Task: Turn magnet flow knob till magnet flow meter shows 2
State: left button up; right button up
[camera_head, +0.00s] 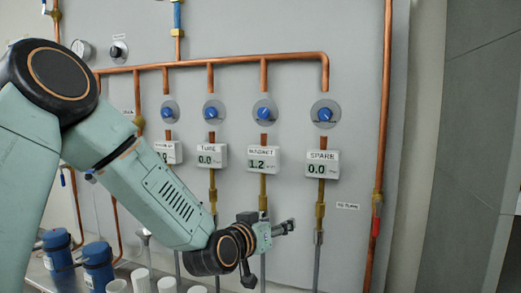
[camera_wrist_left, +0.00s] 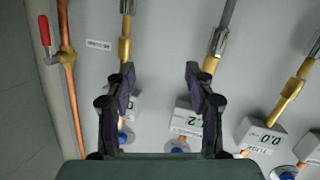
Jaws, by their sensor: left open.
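The magnet flow meter (camera_head: 263,159) is a white box on the wall panel and reads 1.2. The blue magnet flow knob (camera_head: 264,112) sits on a round grey plate above it. My left gripper (camera_head: 270,252) is open and empty, below the meter and apart from the knob. In the left wrist view its fingers (camera_wrist_left: 160,72) are spread wide. That view is turned over, and the magnet meter (camera_wrist_left: 187,113) shows between the fingers, partly covered by the right one. The magnet knob (camera_wrist_left: 178,147) shows low between them. My right gripper is not in view.
The tube meter (camera_head: 210,156) and spare meter (camera_head: 322,164) flank the magnet meter, with blue tube (camera_head: 213,110) and spare knobs (camera_head: 324,114) above. Copper pipes (camera_head: 240,60) run over the panel. Blue canisters (camera_head: 97,265) stand at lower left. A red-handled valve (camera_wrist_left: 45,32) is at the side.

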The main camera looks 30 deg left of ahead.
pick_arm(q)
jog(key=w+a+r+t+y+p, duration=0.1)
jog(key=a+r+t, duration=0.15)
jog(key=r, duration=0.55)
jog(key=a+r+t+y+p, duration=0.1)
jog(key=a+r, duration=0.2)
jog(key=r, duration=0.4)
jog(key=m+t+y, duration=0.2)
jog(key=m+t, duration=0.1)
send_near(262, 114)
jog(key=w, duration=0.1)
jog(key=x, duration=0.3)
jog(key=p+x, duration=0.1)
jog(key=x, duration=0.2)
jog(key=shift+s+a+r, duration=0.1)
jog(key=shift+s+r, duration=0.05)
jog(key=shift+r, duration=0.25)
jog(key=shift+w+r+p, duration=0.1)
jog(key=shift+w+p, duration=0.3)
jog(key=shift+w, duration=0.4)
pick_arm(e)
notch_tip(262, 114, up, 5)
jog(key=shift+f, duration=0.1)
pick_arm(q)
jog(key=shift+s+r, duration=0.1)
jog(key=shift+s, duration=0.05)
jog(key=shift+c, duration=1.4)
grip_shut()
